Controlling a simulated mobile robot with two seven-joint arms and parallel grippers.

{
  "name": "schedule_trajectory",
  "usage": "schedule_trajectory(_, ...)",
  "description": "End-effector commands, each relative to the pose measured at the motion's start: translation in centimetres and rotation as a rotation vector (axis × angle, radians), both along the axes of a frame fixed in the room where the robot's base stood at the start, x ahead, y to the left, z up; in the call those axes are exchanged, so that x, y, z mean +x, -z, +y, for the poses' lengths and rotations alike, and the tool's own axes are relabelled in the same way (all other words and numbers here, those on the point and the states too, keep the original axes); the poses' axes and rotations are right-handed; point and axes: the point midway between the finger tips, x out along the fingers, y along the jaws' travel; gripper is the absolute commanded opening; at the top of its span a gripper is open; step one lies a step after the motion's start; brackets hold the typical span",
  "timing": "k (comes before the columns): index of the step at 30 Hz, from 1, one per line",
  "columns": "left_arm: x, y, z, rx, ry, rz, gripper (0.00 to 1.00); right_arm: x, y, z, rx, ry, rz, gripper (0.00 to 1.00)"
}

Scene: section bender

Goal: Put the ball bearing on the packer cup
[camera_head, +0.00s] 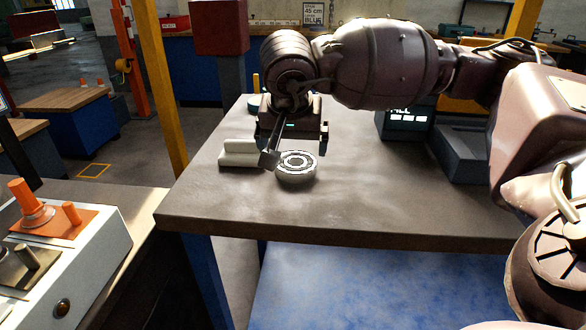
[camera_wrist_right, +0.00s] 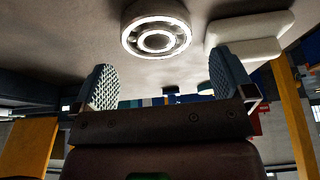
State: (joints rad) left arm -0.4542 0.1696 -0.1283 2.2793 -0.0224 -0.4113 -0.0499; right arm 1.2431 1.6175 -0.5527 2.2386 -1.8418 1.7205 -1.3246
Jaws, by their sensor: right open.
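The ball bearing (camera_head: 296,166) is a thick pale ring with dark balls between its races. It lies flat on the grey worktable (camera_head: 350,212), and it also shows in the right wrist view (camera_wrist_right: 157,32). My right gripper (camera_head: 296,151) is open and empty just behind and above the bearing in the head view. Its two ridged fingers (camera_wrist_right: 164,84) stand apart in the right wrist view, with the bearing beyond their tips and apart from them. I cannot clearly make out the packer cup. My left gripper is out of view.
A cream stepped block (camera_head: 240,153) lies left of the bearing, close to the gripper's left finger. A dark device with a lit display (camera_head: 408,122) and a grey box (camera_head: 460,152) stand at the right. The table's front is clear. An orange-knobbed control panel (camera_head: 62,250) is at left.

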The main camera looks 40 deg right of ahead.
Motion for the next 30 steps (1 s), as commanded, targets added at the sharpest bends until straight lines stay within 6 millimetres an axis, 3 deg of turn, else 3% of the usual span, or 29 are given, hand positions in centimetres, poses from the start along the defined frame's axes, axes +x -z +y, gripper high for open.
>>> schedule_trajectory(12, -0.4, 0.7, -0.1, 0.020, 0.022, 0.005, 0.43, 0.7, 4.6, -1.4, -0.001, 0.002, 0.005, 1.00)
schedule_trajectory(22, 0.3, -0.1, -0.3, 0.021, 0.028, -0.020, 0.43, 0.9, 4.9, -1.6, 0.000, 0.001, -0.002, 1.00)
schedule_trajectory(23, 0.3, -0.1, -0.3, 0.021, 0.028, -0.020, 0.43, 0.9, 4.9, -1.6, 0.000, 0.001, -0.002, 0.98)
schedule_trajectory(30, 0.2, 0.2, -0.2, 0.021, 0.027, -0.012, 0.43, 0.9, 4.9, -1.6, 0.000, 0.001, -0.002, 0.62)
